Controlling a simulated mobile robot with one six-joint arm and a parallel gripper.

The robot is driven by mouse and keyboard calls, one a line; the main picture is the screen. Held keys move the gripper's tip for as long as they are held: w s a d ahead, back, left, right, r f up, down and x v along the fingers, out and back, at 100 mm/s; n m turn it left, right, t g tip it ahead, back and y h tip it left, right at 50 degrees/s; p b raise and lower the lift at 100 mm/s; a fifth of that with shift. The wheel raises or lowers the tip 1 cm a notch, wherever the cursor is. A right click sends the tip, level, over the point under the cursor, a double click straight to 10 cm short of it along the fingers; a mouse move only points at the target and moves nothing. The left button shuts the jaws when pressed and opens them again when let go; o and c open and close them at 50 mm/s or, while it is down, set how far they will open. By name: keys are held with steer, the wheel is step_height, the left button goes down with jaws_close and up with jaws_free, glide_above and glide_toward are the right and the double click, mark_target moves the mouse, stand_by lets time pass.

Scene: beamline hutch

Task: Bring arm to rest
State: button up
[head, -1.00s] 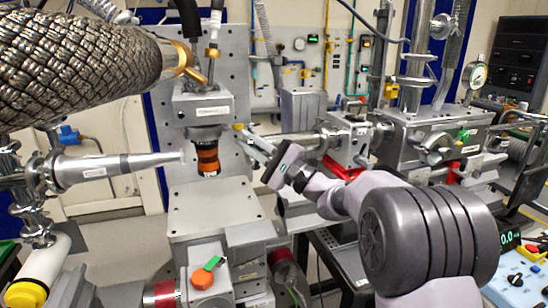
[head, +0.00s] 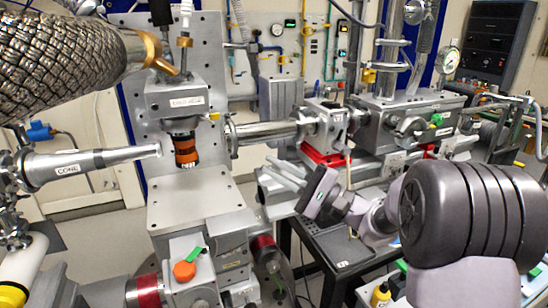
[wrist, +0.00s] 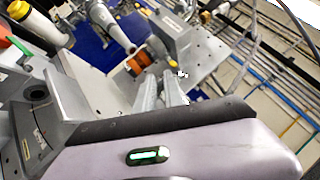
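My arm comes in from the lower right of the head view. Its end turns toward the left. My gripper (head: 278,178) has silver fingers pointing left, beside the grey sample stage and right of the black-and-orange nozzle (head: 186,150). In the wrist view the two fingers (wrist: 163,88) look apart, with nothing seen between them. The fingertips are small and partly lost against grey metal in the head view. The orange-banded nozzle also shows in the wrist view (wrist: 138,62), beyond the fingers.
A grey stage block (head: 197,200) with an orange knob (head: 184,271) stands left of my gripper. A cone (head: 85,162) points at the nozzle from the left. A braided hose (head: 70,55) hangs upper left. Beamline equipment (head: 400,120) stands behind my arm. A black table (head: 340,248) lies below.

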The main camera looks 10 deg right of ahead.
steer(key=s+a+f+n+g+h, duration=0.3)
steer(key=s+a+g, duration=0.2)
steer(key=s, duration=0.5)
steer(key=s+a+f+n+g+h, duration=0.25)
steer(key=s+a+g, duration=0.2)
steer(key=s, duration=0.65)
steer(key=s+d+f+t+h, duration=0.4)
steer(key=s+d+f+h, duration=0.2)
steer(key=s+d+h, duration=0.3)
steer(key=d+n+h, duration=0.1)
steer(key=d+h, duration=0.1)
steer(key=d, duration=0.1)
steer(key=shift+s+d, duration=0.3)
steer(key=shift+s, duration=0.1)
steer(key=shift+r, duration=0.1)
